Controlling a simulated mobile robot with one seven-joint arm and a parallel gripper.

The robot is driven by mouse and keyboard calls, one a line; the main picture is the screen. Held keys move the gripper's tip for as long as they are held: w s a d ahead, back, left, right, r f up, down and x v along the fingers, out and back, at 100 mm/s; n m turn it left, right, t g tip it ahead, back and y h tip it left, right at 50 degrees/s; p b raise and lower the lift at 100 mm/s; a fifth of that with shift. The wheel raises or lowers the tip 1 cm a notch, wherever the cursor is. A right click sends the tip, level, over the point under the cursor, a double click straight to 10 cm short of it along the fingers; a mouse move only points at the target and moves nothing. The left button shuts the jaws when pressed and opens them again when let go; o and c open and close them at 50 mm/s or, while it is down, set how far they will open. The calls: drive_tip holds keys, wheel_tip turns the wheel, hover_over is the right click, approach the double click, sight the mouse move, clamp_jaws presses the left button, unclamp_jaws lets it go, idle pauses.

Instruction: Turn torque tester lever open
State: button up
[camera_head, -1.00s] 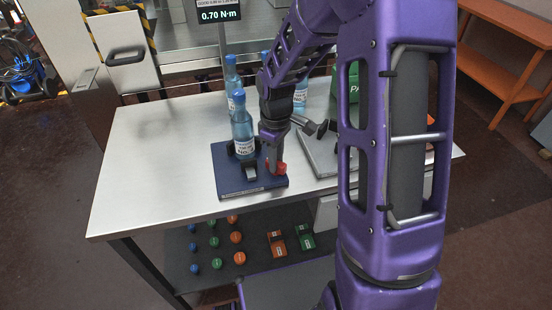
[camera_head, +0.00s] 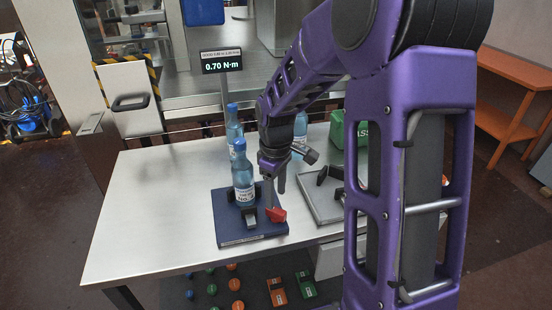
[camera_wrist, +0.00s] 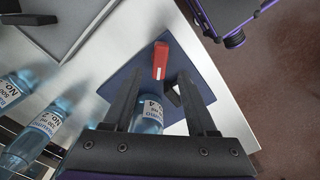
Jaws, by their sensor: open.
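The torque tester has a dark blue base (camera_head: 252,231) on the metal table, with a labelled blue bottle (camera_head: 243,181) upright between black jaws. Its red lever (camera_head: 277,215) is at the right side of the base. My gripper (camera_head: 275,192) is just above the lever, pointing down, fingers apart and empty. In the wrist view the red lever (camera_wrist: 160,60) lies beyond and between the fingertips of my gripper (camera_wrist: 165,88), apart from both. The bottle (camera_wrist: 149,113) shows between the fingers nearer the wrist, and much of the base is hidden by them.
A display (camera_head: 222,61) reads 0.70 N·m on a post behind. Other bottles (camera_head: 234,130) stand behind the tester. A grey plate device (camera_head: 322,205) and a green box (camera_head: 337,128) stand to the right. The table's left part (camera_head: 150,210) is clear.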

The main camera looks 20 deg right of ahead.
sight(276, 209)
wheel_tip(276, 209, up, 12)
idle(0.3)
